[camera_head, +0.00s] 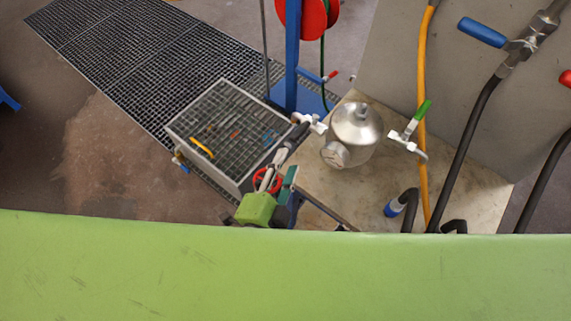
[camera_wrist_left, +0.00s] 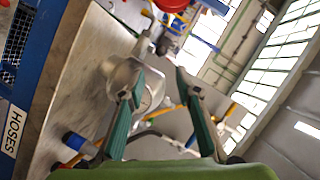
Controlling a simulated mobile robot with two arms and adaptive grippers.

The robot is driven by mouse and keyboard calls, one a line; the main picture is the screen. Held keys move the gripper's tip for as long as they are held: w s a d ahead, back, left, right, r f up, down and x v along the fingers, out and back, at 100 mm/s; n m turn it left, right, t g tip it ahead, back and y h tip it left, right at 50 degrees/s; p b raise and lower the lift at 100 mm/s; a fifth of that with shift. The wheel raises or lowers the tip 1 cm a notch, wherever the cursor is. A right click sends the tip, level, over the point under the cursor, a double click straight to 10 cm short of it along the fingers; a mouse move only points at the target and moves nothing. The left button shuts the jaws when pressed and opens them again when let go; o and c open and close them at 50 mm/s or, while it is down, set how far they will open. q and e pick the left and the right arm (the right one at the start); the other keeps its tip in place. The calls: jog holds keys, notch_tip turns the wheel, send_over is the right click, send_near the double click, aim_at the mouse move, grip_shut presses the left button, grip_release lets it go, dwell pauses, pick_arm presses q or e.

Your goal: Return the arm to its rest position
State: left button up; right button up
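My left gripper (camera_head: 278,178) shows in the head view with its green body low and its teal-padded fingers pointing up, left of the bench top. The left wrist view shows its two teal fingers (camera_wrist_left: 159,78) spread apart with nothing held between them. A shiny metal vessel (camera_head: 356,129) with a domed top and a round side flange stands on the bench, right of the gripper and apart from it in the head view. In the left wrist view the vessel (camera_wrist_left: 120,72) lies behind the left finger, which partly covers it. My right gripper is in neither view.
The bench top (camera_head: 440,180) carries the vessel. A mesh-topped crate (camera_head: 215,125) with small tools stands left of the gripper. A blue post with a red reel (camera_head: 311,15), a yellow hose (camera_head: 421,80), black hoses and valves surround the bench. A broad green surface hides the bottom of the head view.

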pick_arm(q)
jog(key=shift+f, duration=0.1)
dwell(0.4)
jog(key=s+a+f+n+g, duration=0.2)
jog(key=s+f, duration=0.1)
jog(key=f, duration=0.8)
jog(key=s+a+f+n+g+y+b, duration=0.1)
jog(key=s+a+f+g, duration=0.2)
jog(key=f, duration=0.8)
jog(key=s+a+f+n+g, duration=0.15)
jog(key=s+f, duration=0.25)
jog(key=f, duration=0.7)
jog(key=s+a+f+n+g+y, duration=0.1)
jog(key=s+a+f+n+g, duration=0.2)
jog(key=s+a+f, duration=0.4)
jog(key=s+a+f+n+g+y+b, duration=0.1)
jog(key=s+a+f+n+g+y, duration=0.1)
jog(key=s+a+f+n+g, duration=0.2)
jog(key=s+a+f, duration=0.3)
jog(key=s+f, duration=0.3)
jog(key=s, duration=0.2)
jog(key=shift+a+f+n, duration=0.3)
jog(key=shift+a+n, duration=0.05)
jog(key=shift+a, duration=0.05)
jog(key=shift+s, duration=0.1)
